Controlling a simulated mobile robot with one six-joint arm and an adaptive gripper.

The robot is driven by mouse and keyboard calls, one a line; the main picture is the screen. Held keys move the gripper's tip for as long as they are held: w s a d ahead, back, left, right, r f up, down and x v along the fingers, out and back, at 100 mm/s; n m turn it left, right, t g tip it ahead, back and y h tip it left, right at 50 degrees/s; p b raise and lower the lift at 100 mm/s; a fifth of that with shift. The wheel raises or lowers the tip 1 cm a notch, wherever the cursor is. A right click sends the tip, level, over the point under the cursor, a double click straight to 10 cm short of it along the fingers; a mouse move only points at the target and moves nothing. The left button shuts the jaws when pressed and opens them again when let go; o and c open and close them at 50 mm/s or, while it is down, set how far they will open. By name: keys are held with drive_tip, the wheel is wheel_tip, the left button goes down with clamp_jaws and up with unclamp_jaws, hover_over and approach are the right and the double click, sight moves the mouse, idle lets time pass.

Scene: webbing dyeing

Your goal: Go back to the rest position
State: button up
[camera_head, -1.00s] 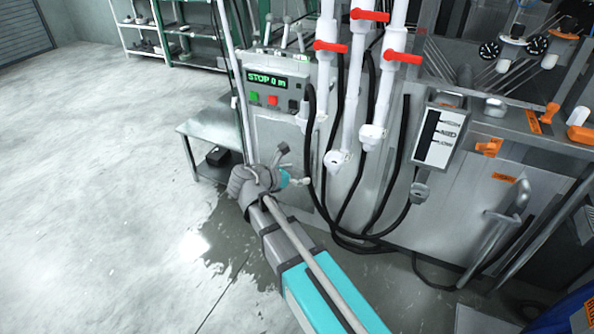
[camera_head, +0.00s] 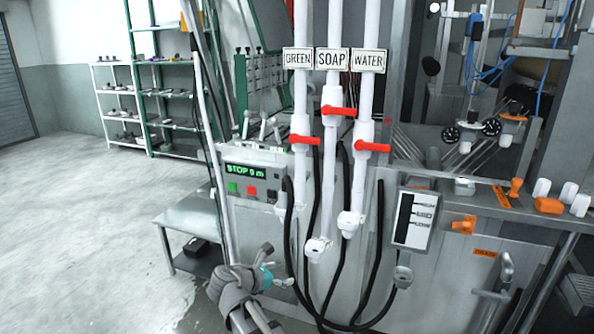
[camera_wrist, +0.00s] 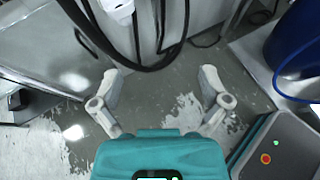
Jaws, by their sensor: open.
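My gripper (camera_wrist: 158,90) shows in the wrist view with its two fingers spread wide apart. Nothing is between them, and wet, patchy floor lies below. In the head view my wrist and arm end are at the bottom, in front of the machine's lower left side.
Pipes labelled GREEN, SOAP (camera_head: 331,59) and WATER carry red valve handles (camera_head: 339,111). Black hoses (camera_head: 371,255) hang below them. A control box (camera_head: 255,176) reads "STOP 0 m". A metal side table (camera_head: 188,222) stands left. Open floor (camera_head: 90,230) lies farther left.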

drive_tip(key=s+d+f+m+g+y, duration=0.3)
drive_tip(key=s+d+f+m, duration=0.1)
drive_tip(key=d+m, duration=0.45)
drive_tip(key=s+d+f+m+g+y, duration=0.3)
drive_tip(key=s+d+m, duration=0.1)
drive_tip(key=d+m, duration=0.4)
drive_tip(key=s+d+f+m+g+y, duration=0.35)
drive_tip(key=d+m, duration=0.25)
drive_tip(key=m, duration=0.4)
wheel_tip(320, 180, up, 13)
drive_tip(key=p, duration=1.4)
drive_tip(key=shift+s+d+r, duration=0.2)
drive_tip(key=shift+s, duration=0.05)
